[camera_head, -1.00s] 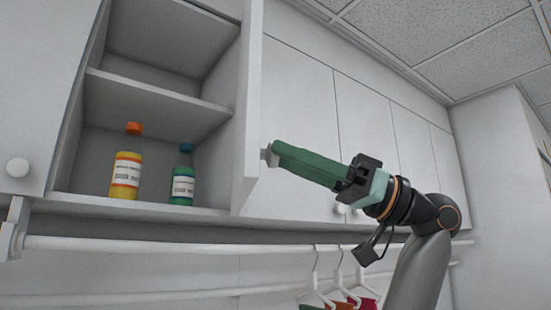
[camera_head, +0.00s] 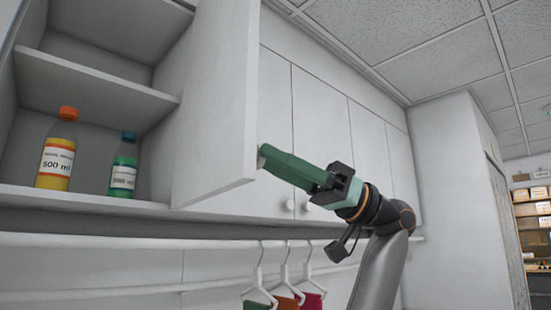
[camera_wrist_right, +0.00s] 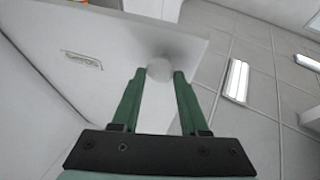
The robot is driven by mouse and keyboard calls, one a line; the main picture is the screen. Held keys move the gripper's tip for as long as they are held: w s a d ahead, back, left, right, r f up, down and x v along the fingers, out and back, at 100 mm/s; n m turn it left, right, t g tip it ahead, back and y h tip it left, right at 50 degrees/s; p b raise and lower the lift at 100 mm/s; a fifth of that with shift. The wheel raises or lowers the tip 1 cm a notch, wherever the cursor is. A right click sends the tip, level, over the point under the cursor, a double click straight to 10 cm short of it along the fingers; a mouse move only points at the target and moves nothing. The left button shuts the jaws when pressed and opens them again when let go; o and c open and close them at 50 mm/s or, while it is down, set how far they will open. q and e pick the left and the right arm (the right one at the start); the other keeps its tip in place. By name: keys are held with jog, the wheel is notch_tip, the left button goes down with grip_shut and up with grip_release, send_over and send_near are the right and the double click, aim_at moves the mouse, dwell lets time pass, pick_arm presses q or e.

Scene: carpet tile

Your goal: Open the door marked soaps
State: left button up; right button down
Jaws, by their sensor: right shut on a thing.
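The white cabinet door (camera_head: 215,110) stands swung open, with its inner face towards me. My right gripper (camera_head: 264,154) reaches from the right to the door's outer side. In the right wrist view my right gripper (camera_wrist_right: 159,76) has its green fingers either side of the round white knob (camera_wrist_right: 159,68) and is shut on it. A small label plate (camera_wrist_right: 82,58) shows on the door's front, its text too small to read. In the head view the knob is hidden behind the door's edge. My left gripper is not in view.
The open compartment holds an orange-capped yellow bottle (camera_head: 58,155) and a green bottle (camera_head: 123,168). Shut cabinet doors (camera_head: 320,120) run to the right. A white rail (camera_head: 100,240) with hangers (camera_head: 285,275) runs below. Shelves (camera_head: 535,215) stand at the far right.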

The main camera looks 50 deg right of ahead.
jog(key=shift+w+d+r+t, duration=0.1)
jog(key=shift+w+d+t, duration=0.05)
jog(key=shift+w+t, duration=0.15)
jog(key=c, duration=0.8)
grip_release()
jog(key=o, duration=0.4)
jog(key=shift+w, duration=0.2)
jog(key=shift+s+f, duration=0.15)
jog(key=shift+f, duration=0.05)
jog(key=b+v, duration=0.2)
jog(key=v, duration=1)
jog(key=shift+d, duration=0.25)
